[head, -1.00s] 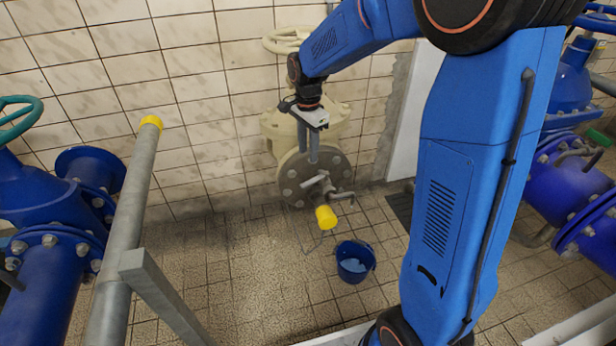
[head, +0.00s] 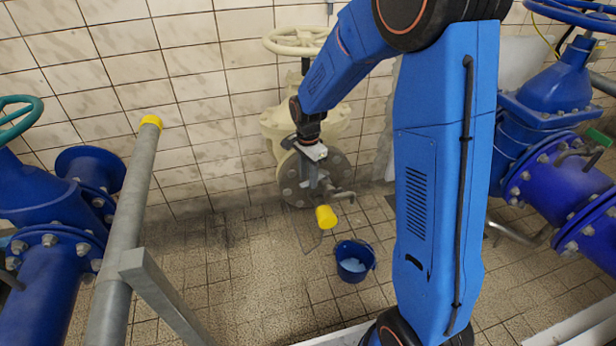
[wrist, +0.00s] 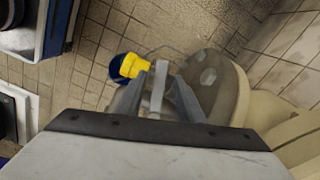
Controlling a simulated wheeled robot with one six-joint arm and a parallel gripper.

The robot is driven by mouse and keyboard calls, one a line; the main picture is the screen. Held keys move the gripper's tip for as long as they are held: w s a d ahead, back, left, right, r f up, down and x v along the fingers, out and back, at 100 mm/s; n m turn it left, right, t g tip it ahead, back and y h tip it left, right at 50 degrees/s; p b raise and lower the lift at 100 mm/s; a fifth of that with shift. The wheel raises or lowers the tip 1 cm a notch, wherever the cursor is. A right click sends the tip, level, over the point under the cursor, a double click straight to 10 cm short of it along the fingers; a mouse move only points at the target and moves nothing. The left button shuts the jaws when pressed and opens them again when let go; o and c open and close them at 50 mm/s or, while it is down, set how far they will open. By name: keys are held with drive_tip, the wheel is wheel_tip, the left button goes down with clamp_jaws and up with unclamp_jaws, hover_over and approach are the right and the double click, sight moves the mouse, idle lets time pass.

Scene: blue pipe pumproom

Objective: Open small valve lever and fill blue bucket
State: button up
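The small valve (head: 326,194) sticks out of the round grey flange on the cream pipe, its outlet ending in a yellow cap-like piece (head: 326,217). In the wrist view the grey lever (wrist: 158,88) stands between my two fingers. My gripper (wrist: 160,82) is open around the lever, with gaps visible at its sides; contact cannot be told. In the head view my gripper (head: 314,180) is at the valve, partly hiding it. The blue bucket (head: 352,272) stands upright on the floor, right of and below the yellow piece, with a pale patch inside. It also shows partly in the wrist view (wrist: 118,76).
A cream handwheel (head: 296,40) sits above the flange. A grey rail (head: 130,220) with a yellow end and blue pipes stand at the left. Blue pipes and flanges (head: 560,190) fill the right. The tiled floor left of the bucket is clear.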

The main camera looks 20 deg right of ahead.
clamp_jaws()
drive_tip(key=shift+s+d+n, duration=0.2)
drive_tip(key=shift+s+n, duration=0.2)
drive_tip(key=shift+n, duration=0.3)
unclamp_jaws()
wheel_tip(320, 180, up, 17)
drive_tip(key=shift+r, duration=0.2)
idle(0.3)
